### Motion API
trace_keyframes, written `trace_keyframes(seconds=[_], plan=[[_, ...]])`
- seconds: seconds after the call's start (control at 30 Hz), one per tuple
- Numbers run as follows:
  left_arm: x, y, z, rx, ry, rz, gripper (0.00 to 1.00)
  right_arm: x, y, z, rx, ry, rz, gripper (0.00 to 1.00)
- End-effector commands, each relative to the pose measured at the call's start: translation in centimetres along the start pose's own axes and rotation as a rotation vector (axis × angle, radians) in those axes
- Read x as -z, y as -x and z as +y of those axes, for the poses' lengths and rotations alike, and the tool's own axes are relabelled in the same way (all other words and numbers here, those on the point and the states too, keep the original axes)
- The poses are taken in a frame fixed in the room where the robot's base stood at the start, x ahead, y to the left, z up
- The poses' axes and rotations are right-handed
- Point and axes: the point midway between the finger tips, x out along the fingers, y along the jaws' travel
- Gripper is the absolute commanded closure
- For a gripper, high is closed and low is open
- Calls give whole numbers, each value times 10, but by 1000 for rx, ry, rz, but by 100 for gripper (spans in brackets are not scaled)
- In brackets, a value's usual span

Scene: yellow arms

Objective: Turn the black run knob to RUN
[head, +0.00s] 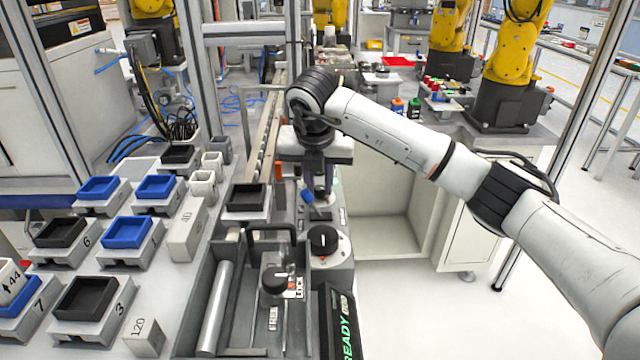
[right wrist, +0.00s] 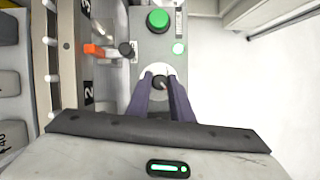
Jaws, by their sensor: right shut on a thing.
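The black run knob (right wrist: 158,82) sits on a round white plate in the right wrist view. My right gripper (right wrist: 160,86) is shut on it, with one dark finger on each side. In the head view my right gripper (head: 318,196) points down at the far part of the grey control box, and its fingers and wrist hide the knob there. The knob's pointer direction and the RUN mark cannot be read. My left gripper is not in view.
A black knob (head: 274,280) beside LOCK and FREE labels is nearer still. A green READY display (head: 346,325) is at the front. Numbered trays (head: 127,231) fill the left bench. Open floor lies right.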

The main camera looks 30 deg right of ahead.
Motion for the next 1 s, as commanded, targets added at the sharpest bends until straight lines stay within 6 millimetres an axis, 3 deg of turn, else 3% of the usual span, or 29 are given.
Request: trace_keyframes(seconds=[0.67,0.7,0.8,1.0], plan=[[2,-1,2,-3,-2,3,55,-2,2,0,22,-61,-4,100],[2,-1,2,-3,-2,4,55,-2,2,0,22,-61,-4,77],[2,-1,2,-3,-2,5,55,-2,1,0,22,-60,-4,61],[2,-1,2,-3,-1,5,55,-1,1,0,23,-58,-2,61]])
